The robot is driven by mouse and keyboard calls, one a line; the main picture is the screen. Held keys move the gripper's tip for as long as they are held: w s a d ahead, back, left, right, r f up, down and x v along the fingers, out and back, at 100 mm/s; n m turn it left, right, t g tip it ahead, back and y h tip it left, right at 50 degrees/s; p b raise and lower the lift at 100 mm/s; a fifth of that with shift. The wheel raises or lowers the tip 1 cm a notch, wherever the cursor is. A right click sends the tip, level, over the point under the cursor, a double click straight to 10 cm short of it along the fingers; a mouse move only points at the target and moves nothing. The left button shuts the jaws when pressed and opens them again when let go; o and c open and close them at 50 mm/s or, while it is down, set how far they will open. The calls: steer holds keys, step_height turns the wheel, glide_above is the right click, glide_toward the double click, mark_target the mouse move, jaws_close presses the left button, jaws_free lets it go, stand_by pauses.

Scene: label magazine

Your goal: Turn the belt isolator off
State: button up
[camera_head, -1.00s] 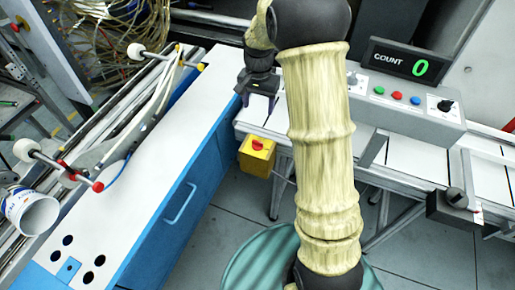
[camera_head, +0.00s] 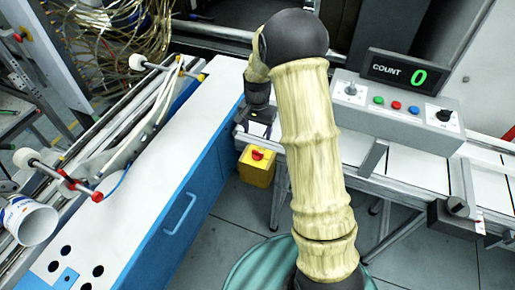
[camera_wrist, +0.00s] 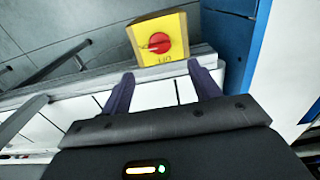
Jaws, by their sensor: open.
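The belt isolator is a yellow box (camera_head: 257,167) with a red rotary knob (camera_head: 257,155) on its face. It hangs at the near edge of the conveyor, beside the blue cabinet. In the wrist view the yellow box (camera_wrist: 160,48) is ahead of my fingers, with the red knob (camera_wrist: 156,44) and some black lettering near it. My gripper (camera_wrist: 163,85) is open and empty, with its two dark fingers apart and the box beyond and between them. In the head view my gripper (camera_head: 256,122) is above the box, apart from the knob.
A blue cabinet (camera_head: 180,205) with a white top stands to the left of the box. The conveyor (camera_head: 365,160) runs right, with a control panel (camera_head: 400,115) and a counter (camera_head: 398,73) reading 0 behind it. A white cup (camera_head: 32,220) lies at far left.

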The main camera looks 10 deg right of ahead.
mark_target(258, 154)
step_height(258, 154, down, 10)
steer(key=shift+f+p, duration=0.1)
steer(key=shift+p, duration=0.35)
steer(key=c, duration=1)
